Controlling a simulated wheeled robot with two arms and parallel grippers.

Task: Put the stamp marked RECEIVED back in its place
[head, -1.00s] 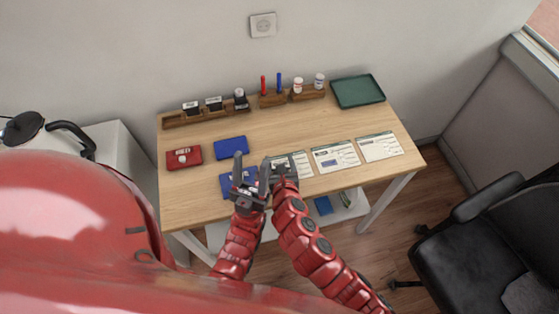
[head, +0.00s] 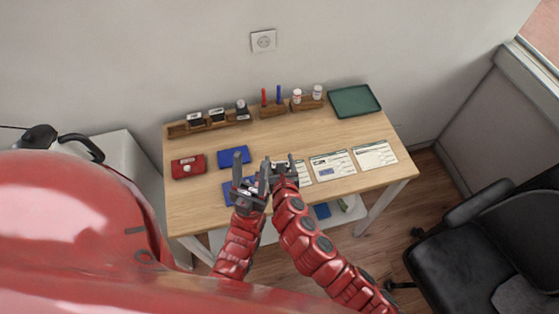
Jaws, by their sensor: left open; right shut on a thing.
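A wooden rack (head: 175,132) stands at the back left of the table, with an empty space at its left end. Three dark stamps with pale labels, a left one (head: 195,118), a middle one (head: 217,114) and a right one (head: 242,109), stand in it; I cannot read their labels. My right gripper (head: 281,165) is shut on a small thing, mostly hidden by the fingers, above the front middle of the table. I cannot tell its marking. My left gripper (head: 250,176) is open close beside it, over a blue pad (head: 230,191).
A red case (head: 187,168) and another blue pad (head: 234,155) lie at left. Printed forms (head: 333,165) lie at right. A pen holder (head: 272,110), small bottles (head: 297,96) and a green tray (head: 354,101) line the back. Bare wood lies between the rack and forms.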

